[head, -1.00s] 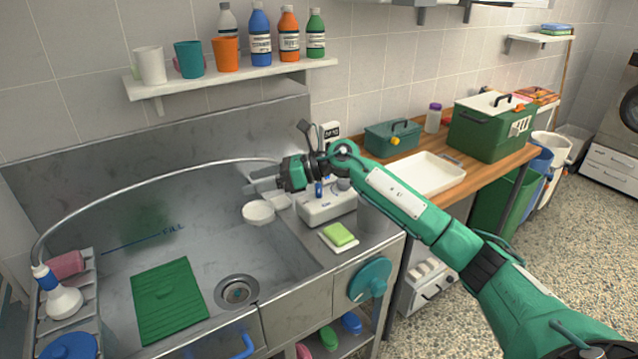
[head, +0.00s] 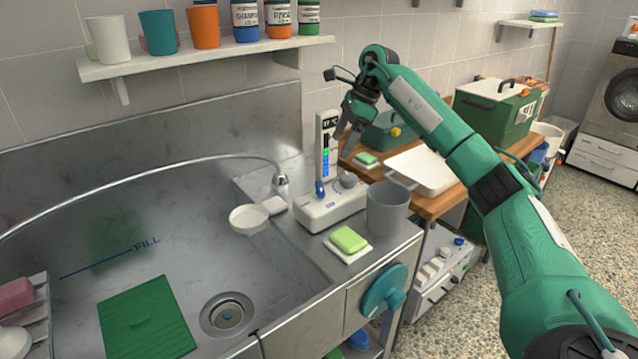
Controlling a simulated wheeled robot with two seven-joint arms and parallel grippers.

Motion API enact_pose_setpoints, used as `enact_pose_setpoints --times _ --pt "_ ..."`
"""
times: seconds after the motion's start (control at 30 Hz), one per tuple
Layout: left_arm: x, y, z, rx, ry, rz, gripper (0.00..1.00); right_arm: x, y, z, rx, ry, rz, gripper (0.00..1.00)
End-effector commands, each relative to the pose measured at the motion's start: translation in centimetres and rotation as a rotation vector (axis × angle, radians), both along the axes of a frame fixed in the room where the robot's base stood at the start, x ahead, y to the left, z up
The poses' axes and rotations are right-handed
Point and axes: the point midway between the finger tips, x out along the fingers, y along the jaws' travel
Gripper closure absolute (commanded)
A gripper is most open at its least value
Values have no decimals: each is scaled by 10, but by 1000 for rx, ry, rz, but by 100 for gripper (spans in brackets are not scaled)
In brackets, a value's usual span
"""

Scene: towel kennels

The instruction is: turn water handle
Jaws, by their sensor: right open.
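A white control unit (head: 331,207) stands on the sink's right ledge. It carries a small blue lever (head: 319,189), a grey knob (head: 347,180) and an upright display (head: 327,150) with coloured bars. I cannot tell which of these is the water handle. A teal wheel (head: 385,290) is mounted on the sink's front. A curved metal spout (head: 281,181) ends above the basin; I cannot make out running water. My right gripper (head: 346,148) is open and empty, pointing down just right of the display, above the knob and apart from it. My left gripper is out of view.
A grey cup (head: 388,207) and a green sponge (head: 348,239) stand right of and in front of the unit. A shelf (head: 205,58) with cups and bottles hangs above.

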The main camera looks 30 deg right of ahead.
Motion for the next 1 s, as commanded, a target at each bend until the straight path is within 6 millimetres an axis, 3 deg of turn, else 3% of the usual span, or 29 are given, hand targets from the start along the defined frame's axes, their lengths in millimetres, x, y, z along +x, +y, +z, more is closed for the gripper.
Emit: enact_pose_setpoints --times 0.53,0.73,1.0 --pt "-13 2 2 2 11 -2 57 17 39 -98 3 2 2 20" --pt "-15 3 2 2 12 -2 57 21 45 -116 2 0 2 20" --pt "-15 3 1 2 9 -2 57 22 46 -119 2 0 1 20"
